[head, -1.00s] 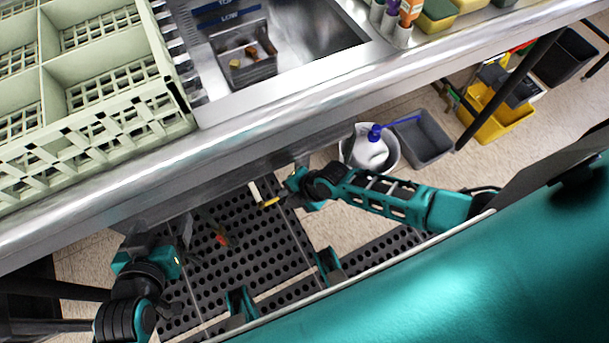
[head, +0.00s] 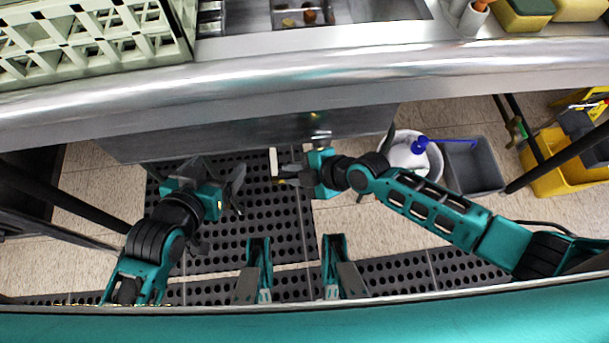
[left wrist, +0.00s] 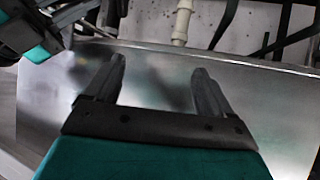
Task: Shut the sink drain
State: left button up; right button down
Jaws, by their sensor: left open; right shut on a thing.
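The sink's steel underside (head: 250,135) hangs below the counter; its drain fitting (head: 320,136) shows above my right gripper in the head view. My right gripper (head: 285,175) is shut on a short pale bar, probably the drain handle (head: 273,162), below the sink. The fingers hide part of the hold. My left gripper (head: 240,190) is open and empty, left of the right one, above the perforated mat. In the left wrist view the open fingers (left wrist: 155,85) point toward bare metal; a white pipe (left wrist: 182,22) shows beyond. The drain opening is not visible.
The counter's rounded edge (head: 300,75) runs across above both arms. A white bucket (head: 433,160) with a blue-capped jug, a grey bin (head: 475,165) and a yellow bucket (head: 550,160) stand at right. Dark table legs flank the space.

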jog(key=y+b, duration=0.1)
jog(key=b, duration=0.1)
jog(key=shift+b, duration=0.3)
jog(key=shift+r+y+b, duration=0.25)
jog(key=shift+y+b, duration=0.05)
jog(key=shift+b, duration=0.2)
pick_arm(q)
jog(key=shift+w+d+f, duration=0.1)
jog(key=shift+d+f, duration=0.2)
jog(key=shift+f, duration=0.3)
jog(key=shift+d+f, duration=0.25)
jog(key=shift+f, duration=0.4)
jog(key=shift+w+d+f, duration=0.1)
jog(key=shift+d+f, duration=0.2)
jog(key=shift+f, duration=0.3)
pick_arm(e)
jog(key=shift+r+m, duration=0.25)
jog(key=shift+m, duration=0.05)
jog(key=c, duration=1.1)
grip_release()
pick_arm(q)
jog(key=shift+s, duration=0.1)
pick_arm(e)
jog(key=shift+d+r, duration=0.1)
